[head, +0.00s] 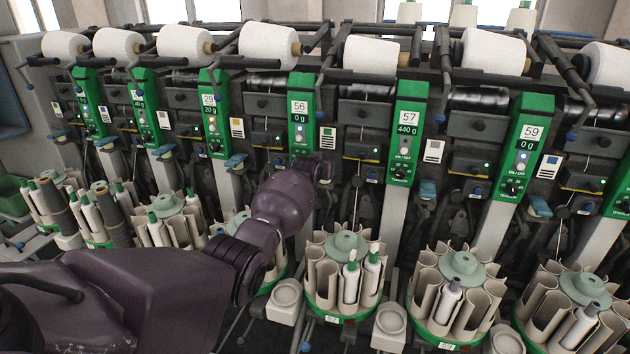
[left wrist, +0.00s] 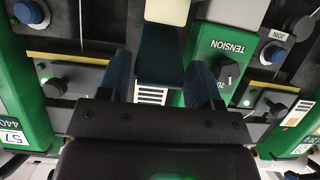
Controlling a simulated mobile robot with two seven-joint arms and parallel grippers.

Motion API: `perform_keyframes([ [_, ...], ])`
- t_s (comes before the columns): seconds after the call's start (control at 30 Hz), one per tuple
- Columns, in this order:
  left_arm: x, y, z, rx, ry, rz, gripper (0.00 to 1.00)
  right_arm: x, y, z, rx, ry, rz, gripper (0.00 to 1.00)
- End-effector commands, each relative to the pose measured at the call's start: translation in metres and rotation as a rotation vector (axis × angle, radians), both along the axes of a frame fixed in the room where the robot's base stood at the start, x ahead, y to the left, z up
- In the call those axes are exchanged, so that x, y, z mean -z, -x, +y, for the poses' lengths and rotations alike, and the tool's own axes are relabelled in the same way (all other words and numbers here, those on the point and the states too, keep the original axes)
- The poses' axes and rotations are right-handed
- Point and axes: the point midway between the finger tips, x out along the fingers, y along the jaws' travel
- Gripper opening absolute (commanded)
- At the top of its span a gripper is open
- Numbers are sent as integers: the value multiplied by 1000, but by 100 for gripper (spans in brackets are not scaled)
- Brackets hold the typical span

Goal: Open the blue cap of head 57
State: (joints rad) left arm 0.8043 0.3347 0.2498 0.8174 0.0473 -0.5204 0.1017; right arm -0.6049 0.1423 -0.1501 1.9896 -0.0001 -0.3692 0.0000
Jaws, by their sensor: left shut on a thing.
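My left arm reaches in from the left in the head view, and its gripper (head: 322,168) is at the machine front between the panels of heads 56 and 57. In the left wrist view my left gripper (left wrist: 160,82) has a finger on each side of a dark blue cap (left wrist: 160,52) and is shut on it. In the head view this cap is hidden behind my wrist. The green panel of head 57 (head: 408,130), reading 440 g, stands to the right. In the wrist view its 57 label shows at the left edge. My right gripper is not in view.
The green panel of head 56 (head: 301,115) stands close to my gripper. Another blue cap (head: 427,191) is right of panel 57. Below, a round magazine (head: 311,285) holds several bobbins. White yarn cones (head: 370,58) line the top.

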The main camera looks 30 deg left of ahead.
Motion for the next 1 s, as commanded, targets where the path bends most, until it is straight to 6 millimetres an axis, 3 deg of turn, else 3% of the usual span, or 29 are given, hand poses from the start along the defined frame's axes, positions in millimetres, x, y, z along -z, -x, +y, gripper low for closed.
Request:
perform_keyframes([
  [0.33,-17,-22,1,0,56,231,16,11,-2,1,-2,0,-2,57],
  [1.0,-33,-25,2,0,122,516,16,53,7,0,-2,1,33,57],
])
